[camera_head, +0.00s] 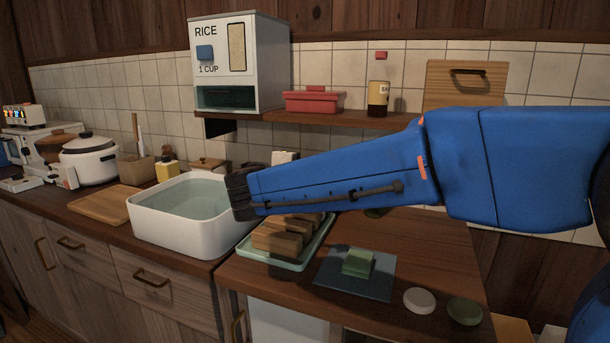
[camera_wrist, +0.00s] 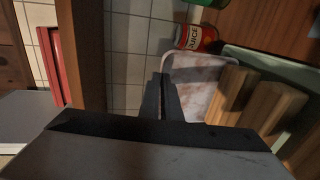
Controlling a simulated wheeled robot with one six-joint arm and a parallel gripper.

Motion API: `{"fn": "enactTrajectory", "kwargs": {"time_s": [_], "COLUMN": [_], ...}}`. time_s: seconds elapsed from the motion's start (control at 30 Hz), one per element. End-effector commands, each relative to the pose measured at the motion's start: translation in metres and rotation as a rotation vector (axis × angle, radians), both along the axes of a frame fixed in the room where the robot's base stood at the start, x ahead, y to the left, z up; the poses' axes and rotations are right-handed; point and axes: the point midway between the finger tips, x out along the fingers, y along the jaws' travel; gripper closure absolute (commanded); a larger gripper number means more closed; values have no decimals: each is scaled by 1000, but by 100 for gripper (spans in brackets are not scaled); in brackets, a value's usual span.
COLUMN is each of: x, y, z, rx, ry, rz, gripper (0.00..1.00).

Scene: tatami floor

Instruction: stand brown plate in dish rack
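My gripper (camera_head: 240,196) is above the counter, between the white basin and the wooden-slotted dish rack. The dish rack shows as thick wooden blocks (camera_head: 277,240) on a pale green tray (camera_head: 298,262), partly hidden by my arm. The blocks also show at the right of the wrist view (camera_wrist: 268,108).
A white basin of water (camera_head: 190,235) stands left of the rack. A blue-grey mat with a green block (camera_head: 357,262), a white disc (camera_head: 419,300) and an olive disc (camera_head: 464,311) lie to the right. A shelf (camera_head: 345,120) runs above. A juice can (camera_wrist: 196,38) is near the rack.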

Motion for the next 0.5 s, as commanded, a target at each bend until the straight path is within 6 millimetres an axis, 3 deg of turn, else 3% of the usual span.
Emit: {"fn": "enactTrajectory", "kwargs": {"time_s": [0.5], "x": [0], "y": [0], "z": [-6], "rx": [0], "ry": [-1], "rz": [0], "gripper": [100]}}
